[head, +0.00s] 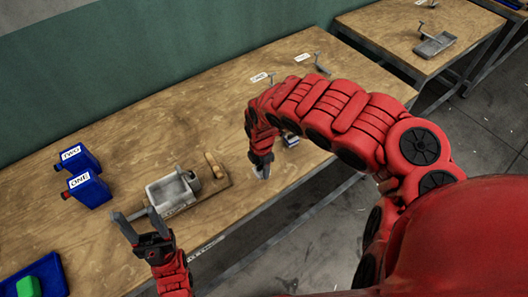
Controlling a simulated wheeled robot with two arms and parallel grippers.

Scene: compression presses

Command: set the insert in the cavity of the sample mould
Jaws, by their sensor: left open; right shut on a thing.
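The sample mould (180,205) appears to be the grey open-topped metal box on a wooden board, left of centre in the head view. My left gripper (138,222) is open and empty, close to the near left corner of the mould. My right gripper (262,164) is shut on a small pale piece (262,173), which seems to be the insert and is mostly hidden by the fingers. It is over the table near its front edge, to the right of the mould and apart from it. The inside of the mould is only partly visible.
Blue containers labelled TWO (80,160) and ONE (88,190) stand left of the mould. A blue tray (52,270) holds a green block (29,287). A small metal object (290,140) lies beyond my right gripper. Another table (385,25) stands at the back right.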

